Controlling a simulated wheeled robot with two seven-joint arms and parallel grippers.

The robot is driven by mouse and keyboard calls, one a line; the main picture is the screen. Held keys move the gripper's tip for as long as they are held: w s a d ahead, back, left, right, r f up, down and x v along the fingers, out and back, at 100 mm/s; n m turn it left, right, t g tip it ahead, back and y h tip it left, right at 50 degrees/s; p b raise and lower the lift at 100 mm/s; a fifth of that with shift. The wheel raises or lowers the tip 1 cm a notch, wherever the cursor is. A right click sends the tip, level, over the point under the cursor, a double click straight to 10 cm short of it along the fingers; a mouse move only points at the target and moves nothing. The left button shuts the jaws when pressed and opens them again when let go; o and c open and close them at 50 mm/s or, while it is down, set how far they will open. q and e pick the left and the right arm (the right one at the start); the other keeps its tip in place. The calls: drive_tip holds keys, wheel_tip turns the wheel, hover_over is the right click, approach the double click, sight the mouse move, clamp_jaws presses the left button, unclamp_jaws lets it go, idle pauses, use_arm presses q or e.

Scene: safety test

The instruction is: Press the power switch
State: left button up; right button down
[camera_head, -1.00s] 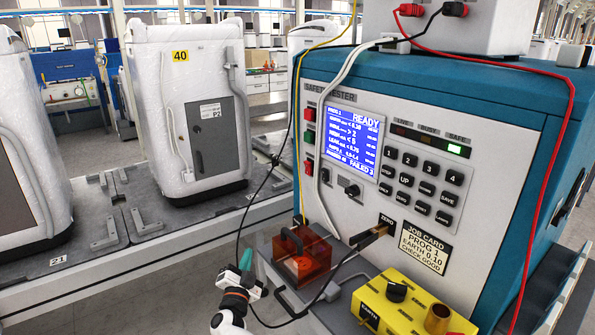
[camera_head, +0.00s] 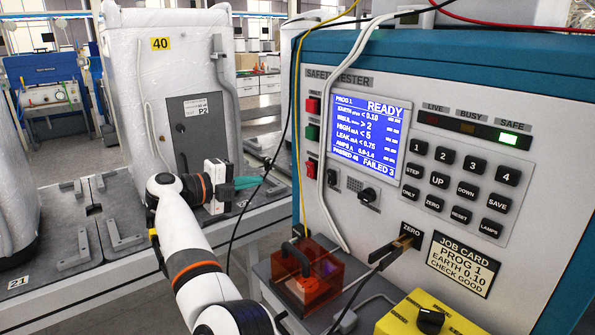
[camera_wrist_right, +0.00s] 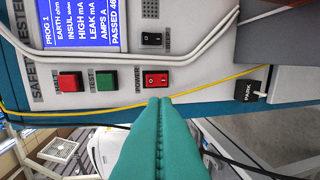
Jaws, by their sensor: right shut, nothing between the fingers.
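The power switch (camera_head: 310,169) is a small red rocker at the lower left of the safety tester's white front panel, below a red button (camera_head: 313,106) and a green button (camera_head: 312,132). In the right wrist view the red rocker (camera_wrist_right: 156,80) sits beside the word POWER. My right gripper (camera_head: 262,180) has green fingers, shut and empty, left of the switch in the head view. In the right wrist view its fingertips (camera_wrist_right: 160,103) appear just below the rocker; a gap shows in the head view. My left gripper is not in view.
White cables (camera_head: 325,150) and a yellow wire (camera_wrist_right: 210,77) run close to the switch. A red transparent box (camera_head: 317,287) and a yellow box (camera_head: 395,318) stand below the panel.

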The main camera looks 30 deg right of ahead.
sight(308, 168)
drive_tip(key=shift+d, duration=0.1)
drive_tip(key=d, duration=0.8)
drive_tip(key=w+d+f, duration=0.1)
drive_tip(key=d, duration=0.3)
drive_tip(key=shift+d+f, duration=0.1)
drive_tip(key=shift+d, duration=0.2)
drive_tip(key=shift+w+d, duration=0.1)
drive_tip(key=shift+d, duration=0.4)
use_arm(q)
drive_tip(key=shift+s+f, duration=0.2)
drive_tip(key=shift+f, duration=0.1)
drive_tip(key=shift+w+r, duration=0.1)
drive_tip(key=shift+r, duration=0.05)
use_arm(e)
drive_tip(key=shift+r+p, duration=0.2)
drive_tip(key=shift+p, duration=0.1)
drive_tip(key=shift+d+r+y+p, duration=0.2)
drive_tip(key=shift+y+p, duration=0.1)
drive_tip(key=shift+p, duration=0.2)
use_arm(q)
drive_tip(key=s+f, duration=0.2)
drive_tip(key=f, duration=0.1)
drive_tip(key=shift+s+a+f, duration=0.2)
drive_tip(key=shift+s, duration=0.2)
use_arm(e)
drive_tip(key=shift+d+f, duration=0.1)
drive_tip(key=shift+f, duration=0.1)
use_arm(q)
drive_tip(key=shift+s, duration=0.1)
